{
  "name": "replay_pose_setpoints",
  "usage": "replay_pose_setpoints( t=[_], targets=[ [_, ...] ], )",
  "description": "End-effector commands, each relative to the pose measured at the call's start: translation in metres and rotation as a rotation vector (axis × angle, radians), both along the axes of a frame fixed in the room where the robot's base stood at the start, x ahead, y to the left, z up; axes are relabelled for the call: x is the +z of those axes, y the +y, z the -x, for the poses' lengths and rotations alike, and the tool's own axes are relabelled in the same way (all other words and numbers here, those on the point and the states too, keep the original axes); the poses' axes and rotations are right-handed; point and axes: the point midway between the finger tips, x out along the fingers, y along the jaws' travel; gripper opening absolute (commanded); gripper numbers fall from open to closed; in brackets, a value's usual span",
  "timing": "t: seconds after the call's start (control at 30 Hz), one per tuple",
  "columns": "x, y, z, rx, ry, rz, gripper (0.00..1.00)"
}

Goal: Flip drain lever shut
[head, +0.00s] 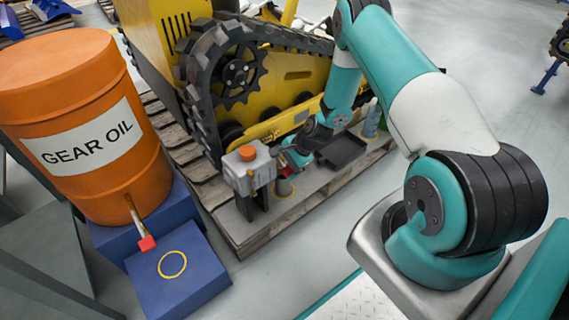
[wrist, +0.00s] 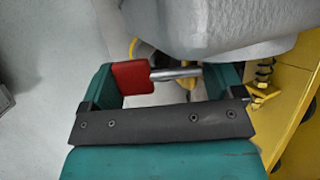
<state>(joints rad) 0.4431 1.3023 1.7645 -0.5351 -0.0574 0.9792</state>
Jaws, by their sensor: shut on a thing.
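The drain lever (wrist: 133,78) has a red grip and a bright metal rod that runs under a grey housing in the wrist view. A bit of its red shows in the head view (head: 285,171). My gripper (wrist: 165,78) has its teal fingers on either side of the lever and is shut on it; the exact contact is hard to see. In the head view my gripper (head: 293,157) is beside the grey unit (head: 240,172) with an orange cap (head: 247,154). My fingers partly hide the lever there.
A yellow tracked carrier (head: 297,75) stands on a wooden pallet close behind the gripper. A black tray (head: 342,150) and a teal bottle (head: 371,120) are on the pallet. An orange gear oil drum (head: 85,185) with a red-handled tap (head: 147,243) stands left, above a blue block (head: 195,280).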

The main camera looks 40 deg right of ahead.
Motion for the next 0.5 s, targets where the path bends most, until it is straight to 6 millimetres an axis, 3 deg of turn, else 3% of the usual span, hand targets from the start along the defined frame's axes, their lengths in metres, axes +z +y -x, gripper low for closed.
replay_pose_setpoints(
  t=[0.17, 0.2, 0.23, 0.5],
  targets=[
    [0.0009, -0.0004, 0.0002, -0.003, 0.000, -0.001, 0.44],
    [0.0009, -0.0004, 0.0002, -0.002, 0.000, -0.001, 0.96],
    [0.0008, -0.0003, 0.0002, -0.002, 0.000, -0.001, 1.00],
    [0.0029, -0.0005, 0.0006, 0.000, -0.001, 0.000, 1.00]
  ],
)
